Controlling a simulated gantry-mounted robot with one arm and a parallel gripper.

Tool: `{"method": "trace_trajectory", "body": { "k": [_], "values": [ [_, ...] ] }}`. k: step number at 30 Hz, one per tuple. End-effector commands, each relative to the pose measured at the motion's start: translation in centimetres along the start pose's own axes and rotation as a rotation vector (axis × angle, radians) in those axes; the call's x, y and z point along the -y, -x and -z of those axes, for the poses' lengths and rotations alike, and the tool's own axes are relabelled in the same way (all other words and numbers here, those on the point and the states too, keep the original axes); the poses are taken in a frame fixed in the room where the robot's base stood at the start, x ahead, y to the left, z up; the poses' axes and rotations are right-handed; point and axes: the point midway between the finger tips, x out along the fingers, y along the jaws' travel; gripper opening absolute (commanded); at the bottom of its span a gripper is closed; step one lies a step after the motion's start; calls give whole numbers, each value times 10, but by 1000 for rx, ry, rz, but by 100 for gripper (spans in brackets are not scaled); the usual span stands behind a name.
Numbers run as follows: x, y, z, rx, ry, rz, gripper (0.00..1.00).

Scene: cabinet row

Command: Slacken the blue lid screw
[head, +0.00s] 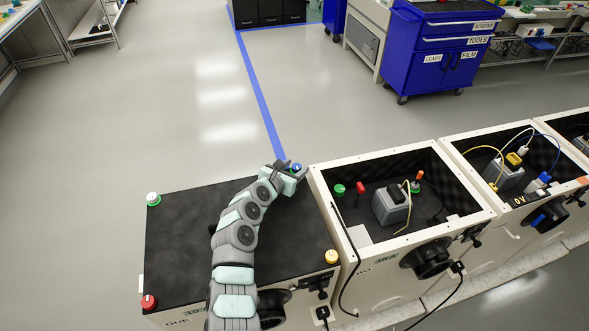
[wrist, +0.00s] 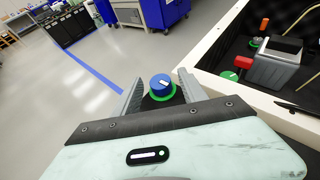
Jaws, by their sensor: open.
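The blue lid screw (wrist: 161,86) has a round knob with a white mark and a green ring at its base. In the wrist view it stands between the two fingers of my gripper (wrist: 162,96), which are apart with a gap on each side of the knob. In the head view the blue screw (head: 297,168) shows at the far right corner of the black lid (head: 185,240), partly hidden by my gripper (head: 296,175). I cannot tell how deep the fingers reach around it.
Other lid screws sit at the corners: white (head: 153,198), red (head: 148,302) and yellow (head: 331,257). An open box (head: 320,185) with a raised white wall stands close on the right, holding a grey device (head: 391,205). The floor beyond the lid is clear.

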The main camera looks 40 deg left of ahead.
Motion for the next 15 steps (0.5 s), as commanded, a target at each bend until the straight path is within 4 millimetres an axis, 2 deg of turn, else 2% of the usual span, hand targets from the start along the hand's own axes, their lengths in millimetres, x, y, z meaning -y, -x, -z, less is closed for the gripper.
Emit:
{"method": "trace_trajectory", "body": {
  "k": [6, 15],
  "values": [
    [0, 0, 0, 0, 0, 0, 50],
    [0, 0, 0, 0, 0, 0, 25]
  ]
}}
